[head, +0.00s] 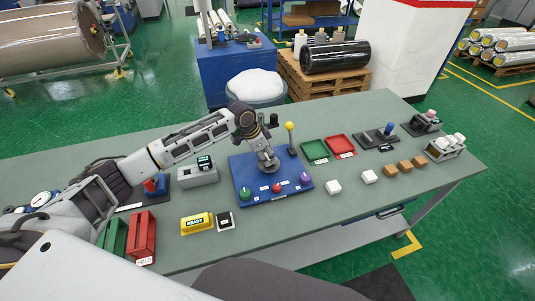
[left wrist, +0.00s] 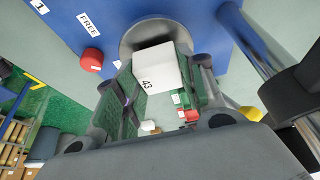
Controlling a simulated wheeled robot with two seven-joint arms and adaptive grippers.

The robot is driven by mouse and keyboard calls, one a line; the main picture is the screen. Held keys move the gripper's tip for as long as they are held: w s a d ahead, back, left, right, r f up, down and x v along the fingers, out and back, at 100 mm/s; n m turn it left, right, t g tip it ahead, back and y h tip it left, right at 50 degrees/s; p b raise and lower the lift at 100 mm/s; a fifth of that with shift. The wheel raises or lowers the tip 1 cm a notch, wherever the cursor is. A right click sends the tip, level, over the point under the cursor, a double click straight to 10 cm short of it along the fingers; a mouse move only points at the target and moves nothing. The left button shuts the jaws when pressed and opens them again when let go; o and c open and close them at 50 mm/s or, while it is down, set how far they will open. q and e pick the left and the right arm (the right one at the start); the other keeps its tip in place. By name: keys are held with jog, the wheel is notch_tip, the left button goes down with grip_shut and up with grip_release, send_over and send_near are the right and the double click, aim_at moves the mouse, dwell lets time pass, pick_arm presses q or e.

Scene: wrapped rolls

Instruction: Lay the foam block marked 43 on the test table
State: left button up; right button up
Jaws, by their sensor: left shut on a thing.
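The white foam block marked 43 (left wrist: 157,72) sits between the fingers of my left gripper (head: 268,163), which is shut on it. In the left wrist view the block is in front of a grey round plate (left wrist: 132,42) on a blue panel, which I take for the test table. In the head view this blue panel (head: 247,192) lies mid-bench, with my gripper over its middle; the block is hidden there. I cannot tell whether the block touches the plate. My right gripper is not in view.
A yellow READY box (head: 196,223) is front left.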

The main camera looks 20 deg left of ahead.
pick_arm(q)
jog(key=shift+f, duration=0.3)
jog(key=o, duration=0.9)
jog(key=shift+o, duration=0.2)
jog(key=v, duration=1.2)
jog(key=shift+f, duration=0.15)
dwell(0.5)
